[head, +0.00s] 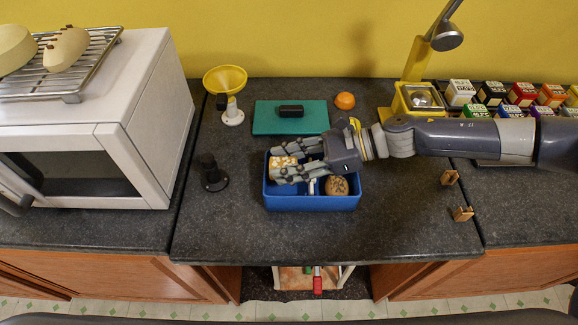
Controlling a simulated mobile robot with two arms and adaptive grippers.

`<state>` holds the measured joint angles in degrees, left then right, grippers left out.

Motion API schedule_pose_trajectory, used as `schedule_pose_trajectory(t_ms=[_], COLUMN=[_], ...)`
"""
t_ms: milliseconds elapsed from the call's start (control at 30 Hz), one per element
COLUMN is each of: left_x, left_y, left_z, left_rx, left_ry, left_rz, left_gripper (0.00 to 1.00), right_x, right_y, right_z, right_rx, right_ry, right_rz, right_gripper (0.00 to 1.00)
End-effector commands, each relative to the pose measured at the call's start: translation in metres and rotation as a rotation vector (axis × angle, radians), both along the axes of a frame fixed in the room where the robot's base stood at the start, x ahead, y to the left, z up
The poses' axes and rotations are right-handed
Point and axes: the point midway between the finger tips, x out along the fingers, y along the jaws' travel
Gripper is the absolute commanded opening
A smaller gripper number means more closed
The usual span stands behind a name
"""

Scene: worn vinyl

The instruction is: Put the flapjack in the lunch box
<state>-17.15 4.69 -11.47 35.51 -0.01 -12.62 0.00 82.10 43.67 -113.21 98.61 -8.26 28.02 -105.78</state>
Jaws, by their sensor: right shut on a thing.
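The blue lunch box (312,203) sits on the dark counter below the middle of the picture. My right gripper (284,171) reaches in from the right over the box. It is shut on the flapjack (282,162), a pale golden, lumpy piece, at the box's left compartment. The fingers hide part of the flapjack, and I cannot tell whether it touches the compartment floor. A round brown cookie (337,186) lies in the right compartment. My left gripper is not in view.
A teal board (265,121) with a black block (290,111) lies behind the box. An orange (345,101), a yellow funnel-shaped item (225,79) and a dark upright item (213,174) stand around it. A white microwave (110,135) stands left. The counter's front strip is clear.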

Motion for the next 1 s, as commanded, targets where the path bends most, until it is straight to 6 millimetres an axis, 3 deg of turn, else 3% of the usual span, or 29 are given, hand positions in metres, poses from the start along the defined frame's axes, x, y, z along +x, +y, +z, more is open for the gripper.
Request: schedule_pose_trajectory(t_ms=[167, 433, 1000], left_x=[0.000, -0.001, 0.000], left_y=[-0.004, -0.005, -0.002], left_z=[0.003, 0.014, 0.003], left_rx=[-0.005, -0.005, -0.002], left_ry=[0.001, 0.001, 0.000], left_rz=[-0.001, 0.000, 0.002], left_gripper=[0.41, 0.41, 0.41], right_x=[0.006, 0.006, 0.006], right_y=[-0.003, -0.003, -0.003], right_z=[-0.003, -0.033, -0.046], right_rx=[0.000, 0.000, 0.000], right_ry=[0.001, 0.001, 0.000], right_rz=[0.001, -0.001, -0.002], right_gripper=[0.12, 0.12, 0.12])
